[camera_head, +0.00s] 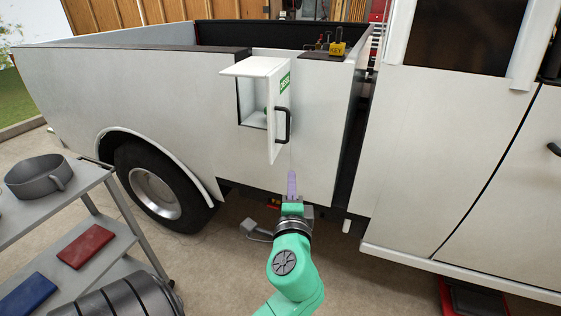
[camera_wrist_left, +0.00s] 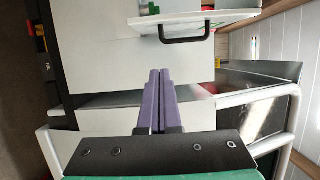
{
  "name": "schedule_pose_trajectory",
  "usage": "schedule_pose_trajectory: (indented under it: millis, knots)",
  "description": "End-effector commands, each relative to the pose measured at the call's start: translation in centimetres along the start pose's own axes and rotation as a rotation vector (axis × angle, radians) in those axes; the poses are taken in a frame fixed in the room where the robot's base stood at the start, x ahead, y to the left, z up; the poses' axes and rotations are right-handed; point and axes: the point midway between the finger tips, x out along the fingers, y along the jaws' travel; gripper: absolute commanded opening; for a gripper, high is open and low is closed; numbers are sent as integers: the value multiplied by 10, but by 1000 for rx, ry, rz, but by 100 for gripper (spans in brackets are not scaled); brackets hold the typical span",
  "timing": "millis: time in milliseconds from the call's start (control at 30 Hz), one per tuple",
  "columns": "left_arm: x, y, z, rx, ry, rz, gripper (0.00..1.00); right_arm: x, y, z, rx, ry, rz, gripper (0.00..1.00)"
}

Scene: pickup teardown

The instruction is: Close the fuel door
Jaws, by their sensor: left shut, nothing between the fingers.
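The fuel door (camera_head: 276,145) is a white panel with a black handle (camera_head: 288,125) and a small green label. It stands open, swung out from a recess (camera_head: 252,112) in the white truck side, where a little green shows inside. My left gripper (camera_head: 291,174) is below the door's lower edge, its purple fingers shut and empty, apparently apart from the door. In the left wrist view the shut fingers (camera_wrist_left: 159,72) point toward the truck side, and the door (camera_wrist_left: 200,18) with its handle (camera_wrist_left: 187,40) is at the top. My right gripper is not in view.
A grey cart (camera_head: 110,197) with a pan, red and blue items stands at the left. The truck's rear wheel (camera_head: 156,192) is behind it. The floor beside the truck is partly open.

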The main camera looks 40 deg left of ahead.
Motion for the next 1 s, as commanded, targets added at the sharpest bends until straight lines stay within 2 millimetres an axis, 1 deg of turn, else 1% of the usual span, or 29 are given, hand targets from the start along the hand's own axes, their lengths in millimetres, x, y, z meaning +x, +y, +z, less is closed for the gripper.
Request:
schedule_pose_trajectory:
  millis: [100,200,333,467,500,600,700,800,1000]
  knots:
    - [16,-3,-1,3,1,-1,0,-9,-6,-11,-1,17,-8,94]
    - [37,-4,-1,3,2,-1,0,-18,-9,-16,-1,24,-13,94]
    - [66,-4,-1,3,2,-1,0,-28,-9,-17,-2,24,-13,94]
    - [95,-3,-1,2,3,1,0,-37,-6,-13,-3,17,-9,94]
    - [100,-3,4,2,1,3,0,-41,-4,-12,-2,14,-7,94]
    - [102,-2,22,3,2,4,0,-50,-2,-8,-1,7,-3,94]
    - [105,0,33,1,3,4,0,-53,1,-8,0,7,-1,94]
    - [106,2,37,-2,5,4,0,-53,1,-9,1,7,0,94]
    - [106,3,37,-2,5,4,0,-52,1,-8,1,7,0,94]
